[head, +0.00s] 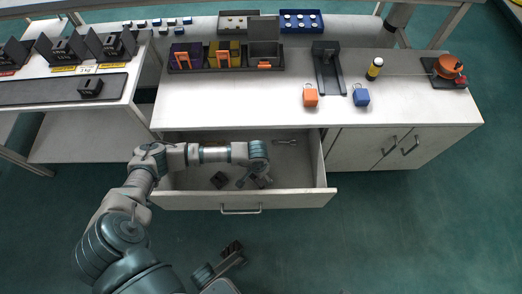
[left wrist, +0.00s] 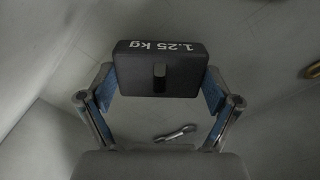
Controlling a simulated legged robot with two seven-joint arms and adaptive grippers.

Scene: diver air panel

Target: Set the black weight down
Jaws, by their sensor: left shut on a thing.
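My left gripper (head: 256,181) reaches down into the open drawer (head: 185,201). In the left wrist view, the left gripper (left wrist: 158,90) has its two blue-padded fingers on either side of a black weight (left wrist: 185,76) marked "1.25 kg" and is shut on it. In the head view the weight is mostly hidden by the hand. Whether its underside touches the drawer floor cannot be told. My right gripper (head: 232,250) is low at the bottom of the head view, in front of the drawer, with its fingers too small to judge.
A small dark block (head: 219,180) lies in the drawer. A silver wrench (left wrist: 176,133) lies on the drawer floor. More black weights (head: 62,52) stand on the left table.

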